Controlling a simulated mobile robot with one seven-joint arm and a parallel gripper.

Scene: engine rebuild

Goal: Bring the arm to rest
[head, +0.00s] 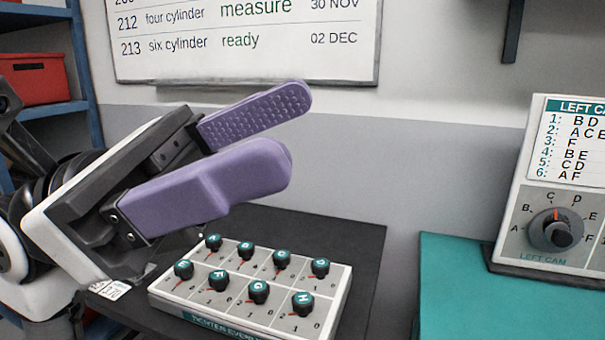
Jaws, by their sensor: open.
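My gripper (285,130) is in the head view, left of centre, with two purple fingers spread apart and nothing between them. It points to the right and slightly up. It hangs above and behind a grey box with several black knobs with teal lettered caps (250,290), apart from the knobs as far as I can tell. The rest of my arm leaves the picture at the left edge.
The knob box sits on a dark table (345,250). At right, a teal surface (455,275) bears a LEFT CAM panel with a dial (552,230). Blue shelves with a red bin (35,78) stand at left. A whiteboard (245,70) hangs behind.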

